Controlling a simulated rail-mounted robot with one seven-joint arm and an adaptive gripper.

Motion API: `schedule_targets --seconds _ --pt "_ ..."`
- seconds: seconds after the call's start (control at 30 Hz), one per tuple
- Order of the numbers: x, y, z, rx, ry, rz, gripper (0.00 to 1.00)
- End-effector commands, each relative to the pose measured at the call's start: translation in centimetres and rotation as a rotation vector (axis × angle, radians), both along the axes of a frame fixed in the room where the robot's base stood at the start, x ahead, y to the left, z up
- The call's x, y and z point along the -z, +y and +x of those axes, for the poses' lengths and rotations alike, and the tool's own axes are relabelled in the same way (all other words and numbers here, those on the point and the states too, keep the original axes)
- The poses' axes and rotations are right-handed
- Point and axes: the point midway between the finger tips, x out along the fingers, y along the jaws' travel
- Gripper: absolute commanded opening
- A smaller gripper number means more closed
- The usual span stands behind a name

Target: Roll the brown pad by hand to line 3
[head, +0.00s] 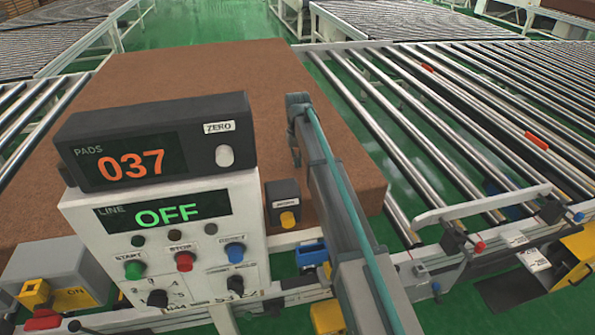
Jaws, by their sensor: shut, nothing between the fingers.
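The brown pad (215,75) is a large flat slab lying on the roller conveyor in the head view, reaching from behind the control panel to the far left. My arm reaches in from the bottom right and overlaps the pad's right part. My gripper (297,130) is at the arm's far end, over the pad's right half; it is shut with nothing held. I cannot tell whether it touches the pad. No marking for line 3 is readable.
A control panel (247,195) reads LINE OFF, with a PADS counter (240,115) showing 037 on top. Bare rollers (440,120) extend to the right, some with orange marks. More conveyors (415,20) stand behind. A yellow pedal (580,265) is at the lower right.

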Motion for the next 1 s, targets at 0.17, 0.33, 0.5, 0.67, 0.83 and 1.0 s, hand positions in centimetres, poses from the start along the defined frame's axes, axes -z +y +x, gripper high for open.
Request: schedule_targets --seconds 0.17,0.33,0.5,0.67,0.83,1.0 --pt "0.0 0.0 0.0 0.0 0.0 0.0 0.0" --pt "0.0 0.0 0.0 0.0 0.0 0.0 0.0" --pt "0.0 0.0 0.0 0.0 0.0 0.0 0.0" --pt "0.2 0.0 0.0 0.0 0.0 0.0 0.0" --pt "0.7 0.0 0.0 0.0 0.0 0.0 0.0" --pt "1.1 0.0 0.0 0.0 0.001 0.0 0.0"
